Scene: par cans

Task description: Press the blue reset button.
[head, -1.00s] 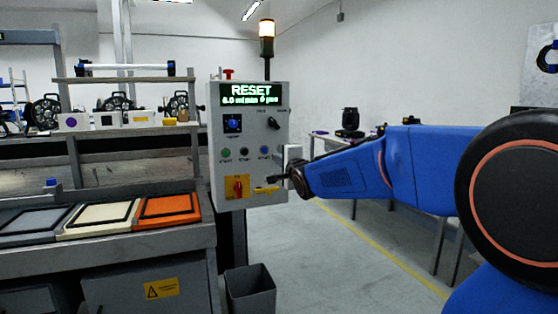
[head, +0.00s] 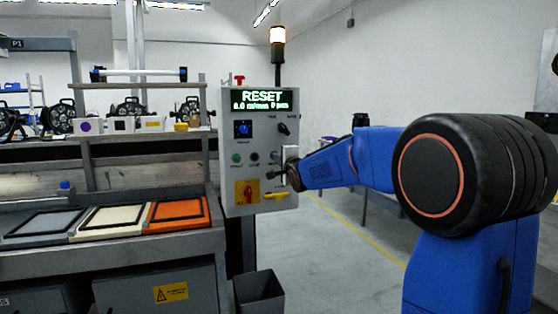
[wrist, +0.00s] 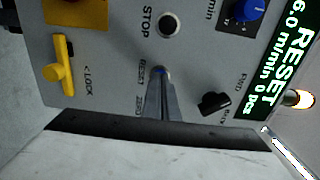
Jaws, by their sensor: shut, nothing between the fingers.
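The blue reset button (wrist: 161,70) is on the grey control panel, beside the RESET label in the wrist view. Only a small blue part shows past my fingertips. In the head view the button (head: 273,156) sits at the right end of a row of round buttons. My gripper (wrist: 161,80) is shut and empty, its narrow tips pointing at the button. The tips overlap its edge in the picture; I cannot tell whether they touch it. In the head view my gripper (head: 272,174) is at the panel's right side, just below the button row.
The panel (head: 228,110) also carries a black STOP button (wrist: 168,26), a black selector knob (wrist: 215,103), a blue dial (wrist: 242,14) and a yellow lock handle (wrist: 60,68). Its screen (head: 262,100) reads RESET. A bin (head: 260,295) stands below; a workbench is left.

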